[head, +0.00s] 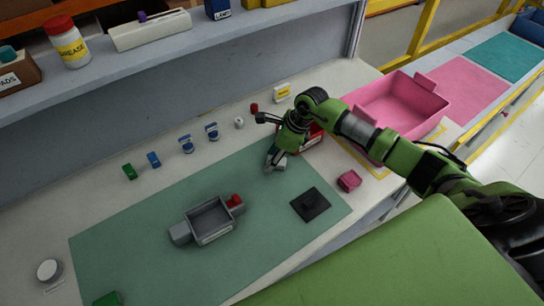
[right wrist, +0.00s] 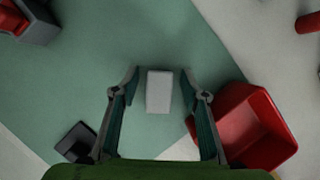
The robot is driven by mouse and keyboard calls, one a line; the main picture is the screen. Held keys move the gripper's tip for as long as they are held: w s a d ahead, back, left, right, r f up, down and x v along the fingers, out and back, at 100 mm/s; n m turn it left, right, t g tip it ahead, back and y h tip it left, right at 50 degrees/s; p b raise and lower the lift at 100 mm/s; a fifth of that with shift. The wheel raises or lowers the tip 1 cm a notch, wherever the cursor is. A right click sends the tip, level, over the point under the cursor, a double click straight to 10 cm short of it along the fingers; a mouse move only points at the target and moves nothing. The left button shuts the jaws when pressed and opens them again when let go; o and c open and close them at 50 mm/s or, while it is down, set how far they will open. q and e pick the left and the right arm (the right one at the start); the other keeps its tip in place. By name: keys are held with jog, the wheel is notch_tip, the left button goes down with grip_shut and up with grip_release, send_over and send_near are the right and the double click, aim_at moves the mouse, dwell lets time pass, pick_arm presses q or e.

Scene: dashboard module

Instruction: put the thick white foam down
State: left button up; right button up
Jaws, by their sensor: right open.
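The thick white foam (right wrist: 159,92) is a small pale block lying on the green mat (right wrist: 100,30) in the right wrist view. It shows between my right gripper's two spread fingers (right wrist: 159,76), with a gap on each side. In the head view the right gripper (head: 274,160) points down at the mat's far right part. The foam (head: 281,164) is partly hidden there by the fingers. My right gripper is open and not clamped on the foam. My left gripper is not in view.
A red bin (right wrist: 270,118) stands close beside the right finger. A grey module housing (head: 211,220) and a black plate (head: 310,204) lie on the mat. A pink tray (head: 400,105) stands at the right. Small parts line the back; the mat around the foam is mostly clear.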

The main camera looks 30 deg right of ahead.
jog(key=b+v, duration=0.3)
jog(key=v, duration=0.9)
jog(key=shift+r, duration=0.15)
